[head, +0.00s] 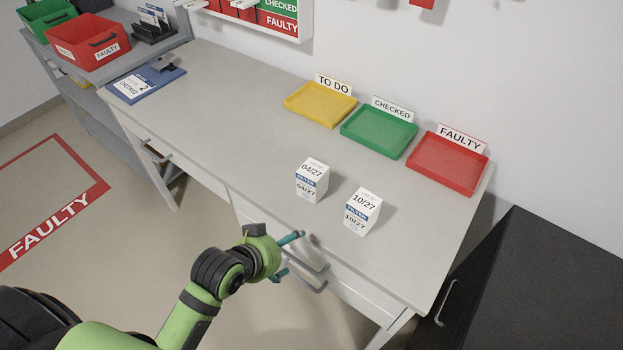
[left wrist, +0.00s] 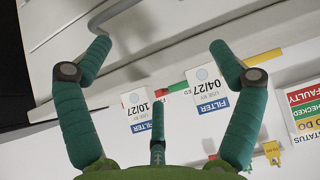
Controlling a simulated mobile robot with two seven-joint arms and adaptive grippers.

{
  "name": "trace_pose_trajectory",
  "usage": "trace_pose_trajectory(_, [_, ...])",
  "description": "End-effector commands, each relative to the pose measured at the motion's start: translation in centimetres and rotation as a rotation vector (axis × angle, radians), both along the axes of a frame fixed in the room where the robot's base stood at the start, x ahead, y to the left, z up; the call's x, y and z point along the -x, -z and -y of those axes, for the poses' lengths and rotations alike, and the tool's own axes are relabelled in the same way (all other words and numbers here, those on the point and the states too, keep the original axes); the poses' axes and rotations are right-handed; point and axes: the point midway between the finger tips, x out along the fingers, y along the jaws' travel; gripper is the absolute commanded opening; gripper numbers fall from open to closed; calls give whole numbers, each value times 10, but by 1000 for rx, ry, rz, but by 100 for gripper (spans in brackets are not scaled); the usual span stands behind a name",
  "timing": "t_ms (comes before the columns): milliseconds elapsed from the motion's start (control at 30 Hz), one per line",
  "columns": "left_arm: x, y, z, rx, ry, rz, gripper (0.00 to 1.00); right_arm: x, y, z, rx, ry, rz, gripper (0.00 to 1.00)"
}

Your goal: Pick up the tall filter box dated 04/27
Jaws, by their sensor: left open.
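The filter box dated 04/27 (head: 312,181) stands upright on the grey table, white with a blue FILTER band. It also shows in the left wrist view (left wrist: 207,90), beyond my fingers. A similar white box dated 10/27 (head: 361,212) stands to its right, a little nearer the front edge; it shows in the left wrist view (left wrist: 138,112) too. My left gripper (head: 291,255) is open and empty at the table's front edge, by the drawer handles, apart from both boxes. Its teal fingers are spread in the left wrist view (left wrist: 155,60). My right gripper is not in view.
Yellow TO DO (head: 320,103), green CHECKED (head: 379,132) and red FAULTY (head: 447,163) trays line the table's back. A blue board (head: 146,86) lies at the left end. Drawer handles (head: 306,278) stick out at the front. The table's left-middle surface is clear.

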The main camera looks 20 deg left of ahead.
Motion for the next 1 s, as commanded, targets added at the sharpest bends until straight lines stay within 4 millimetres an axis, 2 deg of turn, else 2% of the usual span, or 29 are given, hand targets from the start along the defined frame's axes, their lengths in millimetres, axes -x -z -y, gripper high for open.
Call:
trace_pose_trajectory(33, [-18, -10, 1, 15, 9, 62, 92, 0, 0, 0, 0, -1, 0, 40])
trace_pose_trajectory(200, [-65, -41, 4, 73, 28, 252, 92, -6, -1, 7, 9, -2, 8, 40])
trace_pose_trajectory(400, [-99, -67, 2, 116, 29, 398, 92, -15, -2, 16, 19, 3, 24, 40])
trace_pose_trajectory(567, [-115, -66, 6, 123, 28, 417, 92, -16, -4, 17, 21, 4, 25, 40])
trace_pose_trajectory(1000, [-156, -40, 23, 122, 28, 413, 92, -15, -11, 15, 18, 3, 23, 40])
